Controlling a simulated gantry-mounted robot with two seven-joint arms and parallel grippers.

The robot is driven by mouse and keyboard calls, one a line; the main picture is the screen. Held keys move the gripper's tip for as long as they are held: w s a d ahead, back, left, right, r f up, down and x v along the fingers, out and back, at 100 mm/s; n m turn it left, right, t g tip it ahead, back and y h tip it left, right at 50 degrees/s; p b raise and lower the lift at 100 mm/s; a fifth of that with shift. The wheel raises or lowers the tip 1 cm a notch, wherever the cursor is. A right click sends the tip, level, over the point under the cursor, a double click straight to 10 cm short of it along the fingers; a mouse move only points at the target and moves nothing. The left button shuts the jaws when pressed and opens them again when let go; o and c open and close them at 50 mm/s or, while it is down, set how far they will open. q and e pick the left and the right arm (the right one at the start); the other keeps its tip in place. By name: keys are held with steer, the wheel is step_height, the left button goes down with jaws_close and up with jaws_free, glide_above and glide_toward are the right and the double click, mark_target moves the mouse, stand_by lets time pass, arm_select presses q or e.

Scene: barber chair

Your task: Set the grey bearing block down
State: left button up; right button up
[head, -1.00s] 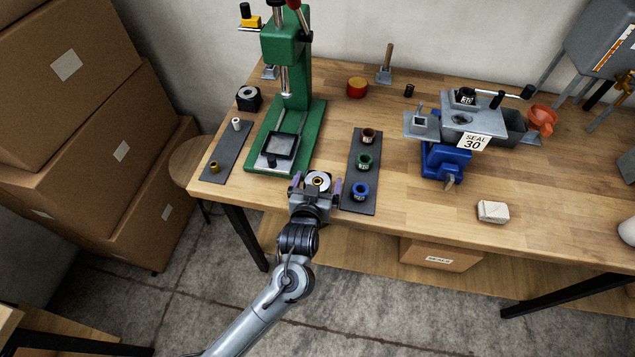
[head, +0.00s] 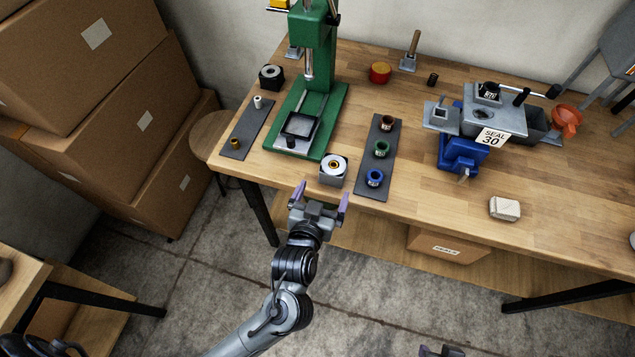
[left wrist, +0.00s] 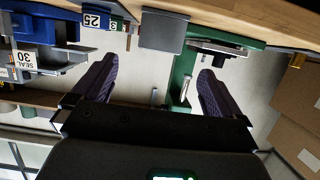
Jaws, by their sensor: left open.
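In the left wrist view the block's grey side (left wrist: 163,31) shows beyond and between the spread purple fingers (left wrist: 155,82). A small part of what looks like my right gripper (head: 440,351) shows at the bottom edge.
A dark strip (head: 247,133) with small parts lies left of the press. A blue-based fixture (head: 461,154) with a "SEAL 30" label and a whitish block (head: 505,208) are to the right. Cardboard boxes (head: 110,120) are stacked at left. The front-right bench top is mostly clear.

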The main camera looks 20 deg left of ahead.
arm_select(q)
steer(key=s+a+f+m+g, duration=0.1)
steer(key=s+a+f+g, duration=0.1)
steer(key=s, duration=0.4)
steer(key=s+a+f+m+g+h, duration=0.1)
steer(key=s+a+f+g, duration=0.2)
steer(key=s+g, duration=0.2)
steer(key=s+a+f+m+g+h, duration=0.1)
steer(key=s+a+f+g, duration=0.1)
steer(key=s, duration=0.7)
steer(key=shift+s+a+f+m+g, duration=0.25)
steer(key=shift+a+f+m+g, duration=0.05)
steer(key=shift+f+g, duration=0.6)
steer(key=shift+r, duration=0.2)
step_height(320, 180, up, 32)
steer(key=p, duration=3.2)
steer(key=shift+r+p, duration=0.15)
steer(key=shift+p, duration=0.15)
